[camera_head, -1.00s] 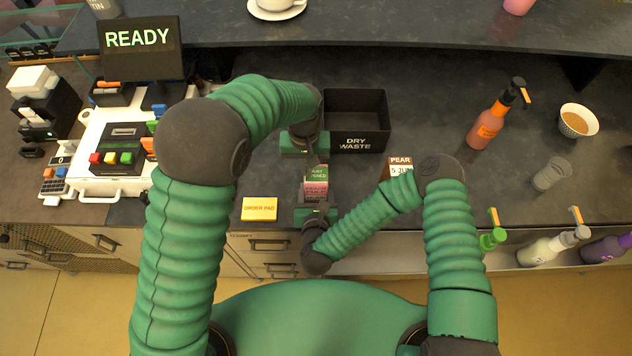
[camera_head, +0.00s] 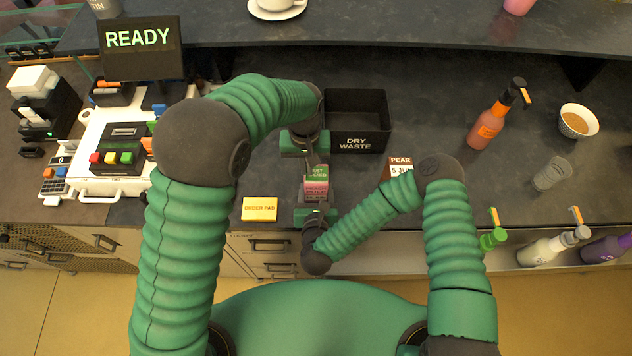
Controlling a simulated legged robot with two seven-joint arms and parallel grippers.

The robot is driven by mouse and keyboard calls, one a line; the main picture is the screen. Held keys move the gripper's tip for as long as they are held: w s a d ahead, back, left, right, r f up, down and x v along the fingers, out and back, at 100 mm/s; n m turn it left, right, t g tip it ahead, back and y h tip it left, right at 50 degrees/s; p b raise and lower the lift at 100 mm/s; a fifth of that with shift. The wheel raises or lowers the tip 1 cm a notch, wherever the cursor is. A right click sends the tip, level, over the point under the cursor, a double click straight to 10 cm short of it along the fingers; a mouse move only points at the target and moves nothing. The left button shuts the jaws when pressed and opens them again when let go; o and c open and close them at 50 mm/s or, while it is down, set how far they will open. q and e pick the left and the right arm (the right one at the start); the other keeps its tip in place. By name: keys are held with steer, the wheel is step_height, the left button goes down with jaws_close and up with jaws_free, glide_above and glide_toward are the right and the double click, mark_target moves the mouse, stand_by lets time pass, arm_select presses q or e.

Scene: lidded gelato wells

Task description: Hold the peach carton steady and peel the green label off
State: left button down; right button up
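The peach carton (camera_head: 316,190), a small pinkish box, stands near the counter's front edge. The green label (camera_head: 318,174), with white letters, is on its upper part. My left gripper (camera_head: 311,163) reaches down from behind, its dark fingers at the label's left side and covering part of it. Whether these fingers are open or shut on the label is too small to tell. My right gripper (camera_head: 316,206) is at the carton's near, lower end, with its fingers around the carton's base. The carton's lower part is hidden by it.
A black dry waste bin (camera_head: 357,144) stands just behind the carton. A pear carton (camera_head: 400,165) is at the right, partly behind my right arm. A yellow order pad (camera_head: 260,209) lies at the left.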

arm_select(q)
steer(key=shift+d+r, duration=0.25)
steer(key=shift+r, duration=0.55)
steer(key=shift+d+r, duration=0.2)
steer(key=shift+r, duration=0.55)
stand_by(0.4)
step_height(320, 180, up, 5)
arm_select(e)
steer(key=o, duration=1.6)
steer(key=shift+s, duration=0.1)
steer(key=v, duration=0.7)
steer(key=shift+s, duration=0.15)
